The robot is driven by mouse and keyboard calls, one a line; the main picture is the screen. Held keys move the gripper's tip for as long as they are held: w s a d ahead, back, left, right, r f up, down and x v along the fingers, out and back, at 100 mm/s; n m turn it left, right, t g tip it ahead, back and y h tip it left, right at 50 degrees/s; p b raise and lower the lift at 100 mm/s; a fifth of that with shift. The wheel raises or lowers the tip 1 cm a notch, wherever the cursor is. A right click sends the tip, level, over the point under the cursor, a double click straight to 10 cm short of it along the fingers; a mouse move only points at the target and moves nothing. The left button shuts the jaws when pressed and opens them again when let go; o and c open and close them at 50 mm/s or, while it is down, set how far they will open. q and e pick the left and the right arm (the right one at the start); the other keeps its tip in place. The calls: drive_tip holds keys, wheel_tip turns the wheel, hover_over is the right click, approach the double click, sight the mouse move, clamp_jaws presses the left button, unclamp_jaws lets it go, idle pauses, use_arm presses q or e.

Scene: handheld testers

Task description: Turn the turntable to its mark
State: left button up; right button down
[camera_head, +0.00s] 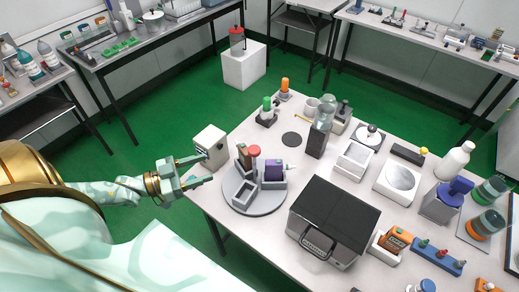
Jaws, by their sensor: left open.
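The turntable (262,208) is a round grey disc near the left edge of the table. On it stand an open grey box (244,192), a purple block (274,171), a brown upright piece (243,155) and a red-topped piece (254,150). I cannot make out the turntable's mark. My left gripper (204,168) is open and empty, left of the turntable and apart from it in the picture, with its fingers pointing right. My right gripper is not in view.
A beige box (211,146) stands close beyond my left gripper. A black-topped machine (335,215) stands right of the turntable. Behind are a flat black disc (291,139) and a dark holder with clear vessels (317,143). Several testers crowd the right side.

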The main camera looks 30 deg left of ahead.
sight(254, 149)
use_arm(q)
drive_tip(key=x, duration=0.5)
drive_tip(key=b+x, duration=0.1)
drive_tip(key=x, duration=1)
drive_tip(key=shift+w+r, duration=0.2)
drive_tip(key=shift+r, duration=0.1)
clamp_jaws()
